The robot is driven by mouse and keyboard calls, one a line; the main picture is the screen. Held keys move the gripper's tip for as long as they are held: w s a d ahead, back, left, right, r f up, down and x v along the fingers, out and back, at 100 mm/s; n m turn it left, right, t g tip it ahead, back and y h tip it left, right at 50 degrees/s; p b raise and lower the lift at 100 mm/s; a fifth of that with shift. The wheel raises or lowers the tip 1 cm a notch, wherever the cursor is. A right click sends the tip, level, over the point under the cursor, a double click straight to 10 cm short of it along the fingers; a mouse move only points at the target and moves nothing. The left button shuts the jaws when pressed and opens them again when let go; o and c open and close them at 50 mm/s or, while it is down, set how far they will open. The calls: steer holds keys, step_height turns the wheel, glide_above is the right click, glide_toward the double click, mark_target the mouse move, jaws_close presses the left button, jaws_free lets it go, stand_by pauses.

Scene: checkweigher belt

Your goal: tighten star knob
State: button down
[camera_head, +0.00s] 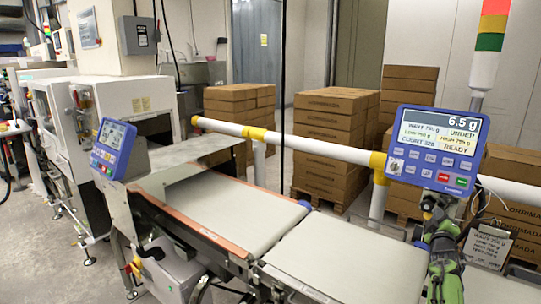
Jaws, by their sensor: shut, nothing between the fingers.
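My gripper (436,208), black and green, is at the lower right, just under the blue checkweigher display (435,148). Its fingers are shut and nothing shows between them. Dark parts crowd together around the fingertips below the display. I cannot make out a star knob there, and I cannot tell whether the fingers touch anything. The display reads 6.5 g, UNDER and READY.
Two pale belts (345,262) run in front of me, left of my gripper. A white rail (290,142) with yellow joints passes behind them. A clipboard (487,246) hangs close to the gripper's right. Stacked cartons (330,125) stand behind. A second blue display (112,147) is at left.

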steer(key=shift+w+a+f+b, duration=0.2)
steer(key=shift+a+f+b, duration=0.1)
steer(key=shift+b, duration=0.1)
steer(key=shift+d, duration=0.1)
stand_by(0.3)
steer(key=shift+s+d+b, duration=0.2)
steer(key=shift+b, duration=0.25)
steer(key=shift+s+f, duration=0.1)
